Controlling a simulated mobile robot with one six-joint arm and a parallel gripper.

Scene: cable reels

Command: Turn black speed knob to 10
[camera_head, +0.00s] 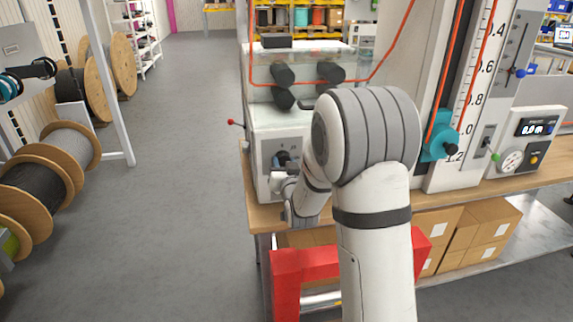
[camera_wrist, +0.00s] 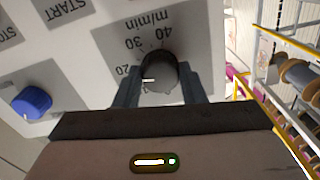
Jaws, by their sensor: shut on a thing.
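The black speed knob (camera_wrist: 160,76) shows in the wrist view on a pale panel. Its dial is marked m/min, and the numbers 20, 30 and 40 can be read; the 10 mark is not visible. A white pointer line on the knob faces left, near the 20. My gripper (camera_wrist: 161,90) has one finger on each side of the knob and is shut on it. In the head view my gripper (camera_head: 284,172) is at the front panel of the white machine (camera_head: 262,128), and my arm hides much of that panel.
A blue knob (camera_wrist: 32,102) and START and STOP labels are on the same panel. The machine stands on a wooden bench (camera_head: 262,217). A red frame (camera_head: 288,285) is below my arm. Cable reels (camera_head: 70,150) stand at the left, beside clear grey floor.

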